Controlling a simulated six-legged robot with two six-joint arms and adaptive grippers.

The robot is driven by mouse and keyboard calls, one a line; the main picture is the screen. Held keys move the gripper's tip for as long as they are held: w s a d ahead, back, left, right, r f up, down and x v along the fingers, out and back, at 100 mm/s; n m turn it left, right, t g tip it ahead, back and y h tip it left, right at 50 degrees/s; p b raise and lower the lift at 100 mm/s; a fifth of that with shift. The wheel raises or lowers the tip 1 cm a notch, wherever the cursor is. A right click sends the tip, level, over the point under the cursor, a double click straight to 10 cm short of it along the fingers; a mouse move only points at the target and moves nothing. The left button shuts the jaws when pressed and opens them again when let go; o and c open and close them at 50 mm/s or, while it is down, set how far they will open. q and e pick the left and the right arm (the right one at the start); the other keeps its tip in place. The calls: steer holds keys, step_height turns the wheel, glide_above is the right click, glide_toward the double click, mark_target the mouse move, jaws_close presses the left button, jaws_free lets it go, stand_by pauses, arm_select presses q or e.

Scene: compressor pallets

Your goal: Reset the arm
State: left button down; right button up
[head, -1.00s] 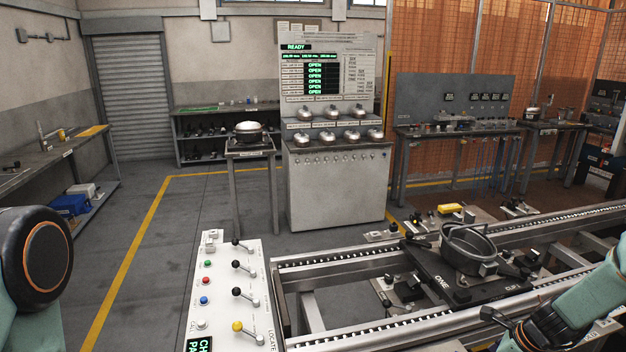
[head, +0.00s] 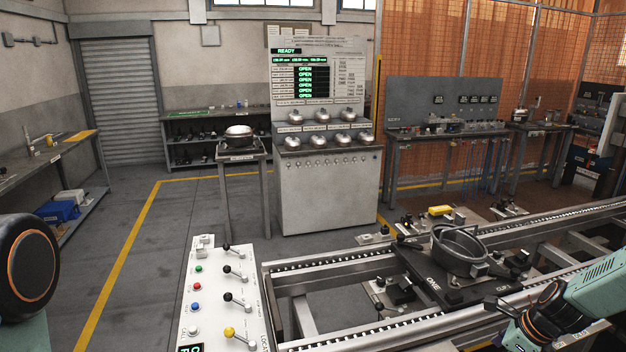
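My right arm comes in at the lower right. Its dark gripper (head: 508,322) is near the front rail of the conveyor (head: 410,330). Its fingers are small and dark, and I cannot tell whether they are open. I see nothing clearly held. Of my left arm only a round dark joint shows at the left edge; the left gripper is out of view.
A white control panel (head: 214,270) with levers and coloured buttons stands left of the conveyor. Behind it are a grey cabinet (head: 328,195) with a READY board and a small stand (head: 242,155) bearing a metal pot. The floor at left is clear.

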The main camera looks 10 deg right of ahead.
steer(key=shift+x, duration=4.55)
steer(key=shift+s+d, duration=0.1)
steer(key=shift+s, duration=0.65)
steer(key=shift+w, duration=0.1)
